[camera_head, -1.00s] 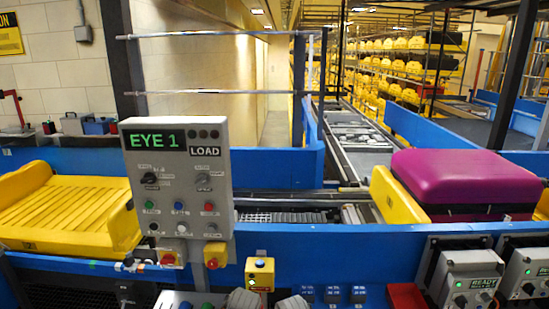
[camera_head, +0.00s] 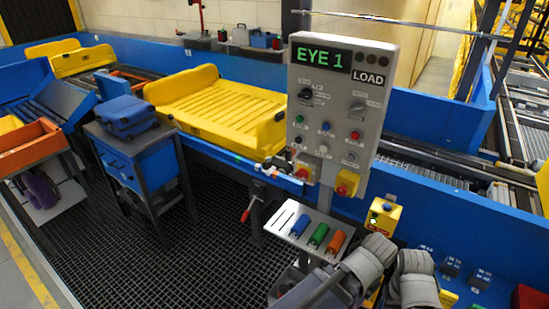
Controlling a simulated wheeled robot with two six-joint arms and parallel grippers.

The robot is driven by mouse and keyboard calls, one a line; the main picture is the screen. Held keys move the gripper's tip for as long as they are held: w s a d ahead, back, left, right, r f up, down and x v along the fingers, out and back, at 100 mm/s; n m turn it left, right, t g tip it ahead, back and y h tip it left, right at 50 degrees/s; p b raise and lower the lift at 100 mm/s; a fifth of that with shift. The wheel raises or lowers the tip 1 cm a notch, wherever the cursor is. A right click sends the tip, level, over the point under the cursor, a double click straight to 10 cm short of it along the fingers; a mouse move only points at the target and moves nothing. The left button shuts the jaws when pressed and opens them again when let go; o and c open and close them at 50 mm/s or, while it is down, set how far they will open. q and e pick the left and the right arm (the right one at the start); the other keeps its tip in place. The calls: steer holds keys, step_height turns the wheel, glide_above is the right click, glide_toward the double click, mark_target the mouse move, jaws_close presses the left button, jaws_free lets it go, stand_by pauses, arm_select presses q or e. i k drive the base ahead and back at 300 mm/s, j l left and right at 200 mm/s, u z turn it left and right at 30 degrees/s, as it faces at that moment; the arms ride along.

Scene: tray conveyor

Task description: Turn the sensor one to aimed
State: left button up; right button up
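A grey control panel (camera_head: 340,120) stands upright on a post right of centre. Its green display (camera_head: 320,57) reads EYE 1, with a LOAD label beside it. The panel carries a black selector knob (camera_head: 305,94) at upper left, a grey knob (camera_head: 357,107) at upper right and several coloured buttons. The small lettering around the knobs is too blurred to read, and I cannot tell which part is the sensor itself. Grey links of my arms show at the bottom right, below the panel and apart from it. Neither gripper's fingers can be seen.
A yellow tray (camera_head: 196,100) sits on the blue-sided conveyor left of the panel. A blue suitcase (camera_head: 127,115) lies on a blue stand (camera_head: 140,165). A small shelf (camera_head: 283,222) holds blue, green and orange cylinders. A yellow button box (camera_head: 383,217) is below right. Dark grating floor is open at left.

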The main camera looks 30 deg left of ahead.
mark_target(266, 165)
steer(key=i+j+z, duration=0.15)
steer(key=j, duration=0.45)
steer(key=i+j+z, duration=0.1)
steer(key=j, duration=0.5)
steer(key=i+j+z, duration=0.15)
steer(key=j, duration=0.45)
steer(key=i+j+z, duration=0.1)
steer(key=j, duration=0.55)
